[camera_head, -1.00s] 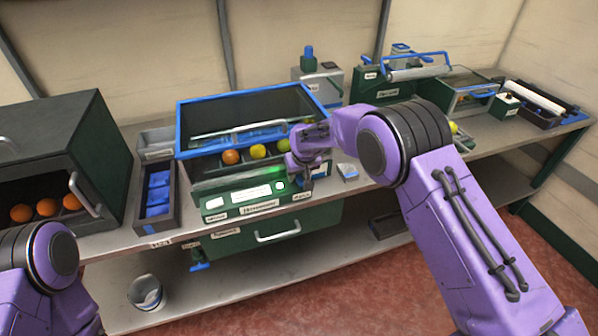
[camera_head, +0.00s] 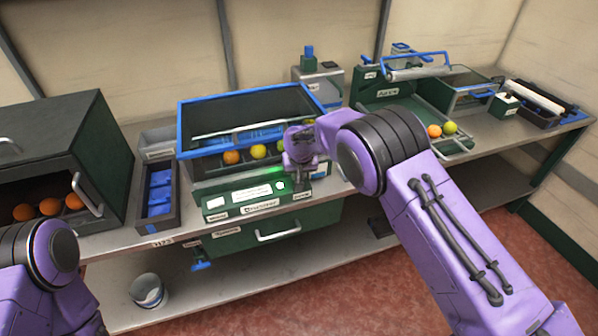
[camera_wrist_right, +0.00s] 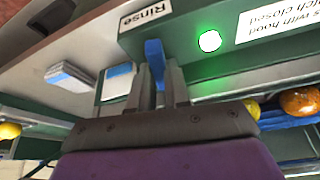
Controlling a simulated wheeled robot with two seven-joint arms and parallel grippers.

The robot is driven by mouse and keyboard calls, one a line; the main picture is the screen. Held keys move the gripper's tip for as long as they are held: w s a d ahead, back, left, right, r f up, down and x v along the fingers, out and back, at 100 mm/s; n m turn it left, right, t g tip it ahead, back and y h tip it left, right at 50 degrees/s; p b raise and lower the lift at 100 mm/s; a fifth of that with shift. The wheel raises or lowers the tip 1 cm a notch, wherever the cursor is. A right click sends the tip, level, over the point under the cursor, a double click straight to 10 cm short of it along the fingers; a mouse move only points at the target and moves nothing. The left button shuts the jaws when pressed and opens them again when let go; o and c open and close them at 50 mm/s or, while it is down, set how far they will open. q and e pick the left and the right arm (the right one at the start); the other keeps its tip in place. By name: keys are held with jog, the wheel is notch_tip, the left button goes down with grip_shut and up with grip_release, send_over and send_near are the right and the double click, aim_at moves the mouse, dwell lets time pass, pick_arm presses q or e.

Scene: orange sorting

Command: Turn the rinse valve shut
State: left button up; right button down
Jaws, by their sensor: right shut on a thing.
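The rinse valve's blue handle (camera_wrist_right: 154,52) shows in the right wrist view, beside a white label reading "Rinse" (camera_wrist_right: 145,14) on the dark green machine front. My right gripper (camera_wrist_right: 160,88) is shut on this handle, one grey finger on each side. In the head view my right gripper (camera_head: 302,180) is at the right end of the machine's front panel and hides the handle. Whether the valve is open or shut I cannot tell. My left gripper is out of view; only part of my left arm shows at lower left.
The blue-rimmed machine bin (camera_head: 250,94) holds fruit behind my right gripper. A green light (camera_wrist_right: 209,41) glows beside the label. A dark cabinet (camera_head: 70,130) with oranges stands at left, and a tray (camera_head: 465,146) with two fruits at right. A bucket (camera_head: 148,291) stands below.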

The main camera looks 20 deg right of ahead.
jog(key=shift+a+m+h, duration=0.1)
jog(key=shift+m+h, duration=0.4)
jog(key=shift+m, duration=0.7)
jog(key=shift+w+m+g+h+b, duration=0.1)
jog(key=shift+m+g+h+b, duration=0.3)
jog(key=shift+m, duration=1)
jog(key=shift+r, duration=0.1)
jog(key=c, duration=1.1)
grip_release()
jog(key=p+v, duration=0.9)
jog(key=v, duration=0.1)
jog(key=shift+a+r+p, duration=0.2)
jog(key=shift+a+p, duration=0.05)
jog(key=shift+p, duration=0.05)
